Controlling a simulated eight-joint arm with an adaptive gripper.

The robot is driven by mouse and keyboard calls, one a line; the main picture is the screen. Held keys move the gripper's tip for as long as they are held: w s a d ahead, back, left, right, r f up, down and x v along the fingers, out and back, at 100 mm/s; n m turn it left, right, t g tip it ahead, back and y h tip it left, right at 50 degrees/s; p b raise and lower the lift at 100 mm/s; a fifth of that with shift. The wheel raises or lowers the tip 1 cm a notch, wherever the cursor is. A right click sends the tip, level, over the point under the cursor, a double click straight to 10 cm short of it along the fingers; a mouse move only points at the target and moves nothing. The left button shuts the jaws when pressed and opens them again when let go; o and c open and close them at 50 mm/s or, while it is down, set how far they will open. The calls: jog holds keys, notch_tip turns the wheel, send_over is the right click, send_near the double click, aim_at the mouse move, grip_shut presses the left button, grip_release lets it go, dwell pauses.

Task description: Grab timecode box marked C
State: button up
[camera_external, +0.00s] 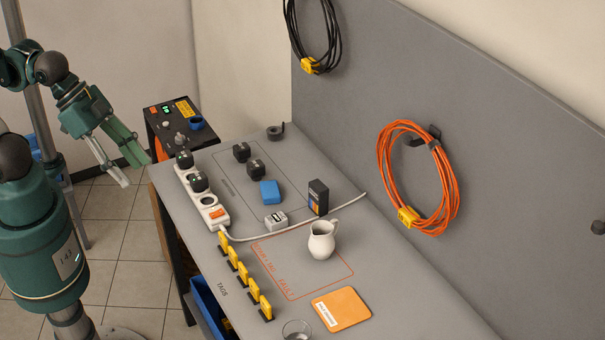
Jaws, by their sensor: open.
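No letter C is legible in this view, so I cannot tell which item is the timecode box marked C. Small boxes on the grey table are a blue box (270,192), a grey-white box with a dark label panel (276,221) and an upright black box with an orange and pale label (318,198). Two black plug-like blocks (241,152) (256,168) stand behind the blue box. My gripper (136,171) is open and empty at the left, off the table's left edge, well apart from these boxes.
A white power strip (211,212) with black plugs runs along the left edge, its cable crossing the table. Several yellow tags (233,259) stand in front. A grey panel (480,130) backs the table.

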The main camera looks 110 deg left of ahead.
jog(key=w+a+f+n+g+b, duration=0.1)
jog(key=w+a+f+n+g, duration=0.15)
jog(key=w+a, duration=0.5)
jog(key=n+g+b, duration=0.2)
jog(key=n+g, duration=0.2)
jog(key=n, duration=0.2)
send_over(277, 218)
jog(key=f, duration=2.3)
jog(key=shift+d, duration=0.3)
jog(key=shift+a+f, duration=0.25)
jog(key=shift+f, duration=0.2)
jog(key=shift+f, duration=0.1)
jog(key=shift+f+b, duration=0.3)
jog(key=shift+f, duration=0.9)
jog(key=shift+f, duration=0.15)
